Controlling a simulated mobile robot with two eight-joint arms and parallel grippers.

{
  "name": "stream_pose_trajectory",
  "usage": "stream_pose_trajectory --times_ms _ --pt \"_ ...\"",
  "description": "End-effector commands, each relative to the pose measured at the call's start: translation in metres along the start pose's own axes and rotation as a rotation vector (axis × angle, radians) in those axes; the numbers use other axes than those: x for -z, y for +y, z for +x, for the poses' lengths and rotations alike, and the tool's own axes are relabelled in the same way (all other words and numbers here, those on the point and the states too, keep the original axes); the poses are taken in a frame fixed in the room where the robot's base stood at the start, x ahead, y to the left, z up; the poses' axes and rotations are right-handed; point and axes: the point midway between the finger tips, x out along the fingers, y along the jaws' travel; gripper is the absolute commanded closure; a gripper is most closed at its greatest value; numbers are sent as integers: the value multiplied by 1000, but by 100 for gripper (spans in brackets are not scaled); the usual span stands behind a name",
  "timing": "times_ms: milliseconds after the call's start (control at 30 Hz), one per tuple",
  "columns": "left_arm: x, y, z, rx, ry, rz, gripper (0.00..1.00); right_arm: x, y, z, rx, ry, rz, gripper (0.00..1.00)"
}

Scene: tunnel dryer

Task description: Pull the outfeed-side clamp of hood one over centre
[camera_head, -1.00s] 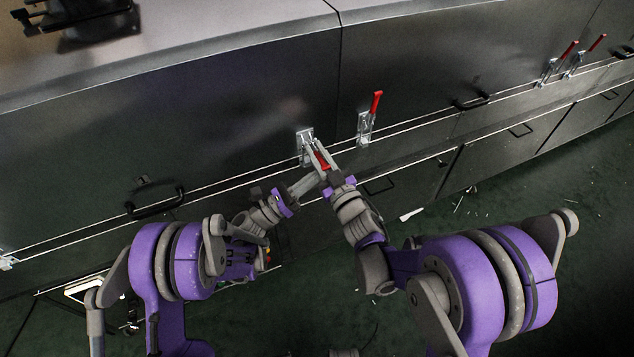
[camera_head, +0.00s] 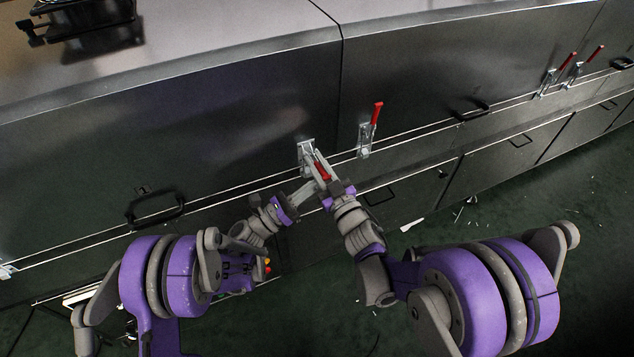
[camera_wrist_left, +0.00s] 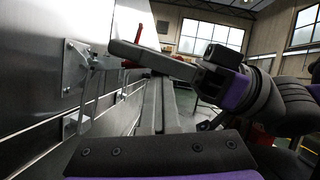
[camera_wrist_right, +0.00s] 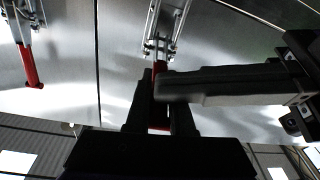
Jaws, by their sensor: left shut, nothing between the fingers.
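A steel toggle clamp (camera_head: 307,155) with a red handle (camera_head: 322,171) is mounted on the dark hood panel, just left of the vertical seam. Its handle sticks out from the panel. In the right wrist view the red handle (camera_wrist_right: 160,70) lies between the close-set fingers of my right gripper (camera_wrist_right: 163,112), which appear shut on it. My left gripper (camera_head: 308,188) is shut and empty, right beside the right gripper and below the clamp. In the left wrist view the clamp's plate (camera_wrist_left: 76,66) shows on the left, and the right gripper's fingers cross above my left fingers (camera_wrist_left: 160,105).
A second clamp (camera_head: 366,138) with its red handle raised is right of the seam. Two more clamps (camera_head: 556,80) stand farther right. A black handle (camera_head: 156,208) is on the left panel. Green floor (camera_head: 480,215) is open at lower right.

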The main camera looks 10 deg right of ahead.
Motion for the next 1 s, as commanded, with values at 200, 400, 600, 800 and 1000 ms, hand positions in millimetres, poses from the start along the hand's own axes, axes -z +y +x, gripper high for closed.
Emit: stream_pose_trajectory --times_ms 200,400,600,800,1000 --pt "-8 -2 3 7 -26 -13 100 -5 -1 -2 -3 -16 -10 52" --pt "-8 -2 3 6 -25 -14 100 -4 0 -21 -3 -13 -9 52" --pt "-9 0 2 -1 -25 -15 100 -3 0 -53 -3 -10 -8 52" --pt "-9 3 0 -10 -24 -15 100 -2 1 -76 -5 -8 -7 52" --pt "-9 3 0 -10 -25 -14 100 11 -4 -85 -10 16 99 52"
